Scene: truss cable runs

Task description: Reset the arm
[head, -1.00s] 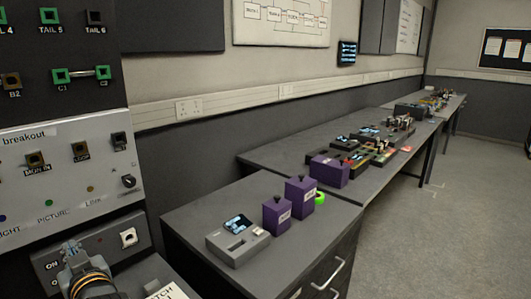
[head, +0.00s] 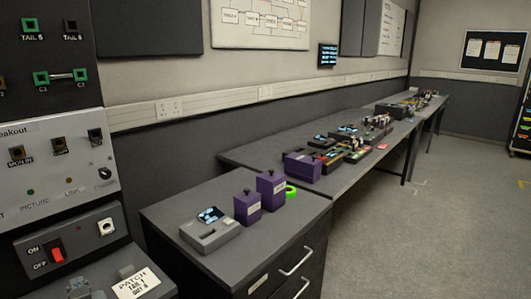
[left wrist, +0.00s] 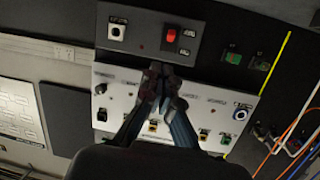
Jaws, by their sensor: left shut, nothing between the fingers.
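In the head view, the light grey breakout panel (head: 75,178) stands at the left. Below it is a dark grey box (head: 80,225) with a red ON/OFF switch (head: 57,255). My right gripper is in neither view.
A dark cabinet (head: 290,225) carries a grey device (head: 210,232), two purple boxes (head: 271,188) and a green ring (head: 291,191). A long bench (head: 240,157) with several devices runs along the wall. The floor (head: 460,230) at right is clear. Loose cables (left wrist: 295,135) hang at right in the wrist view.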

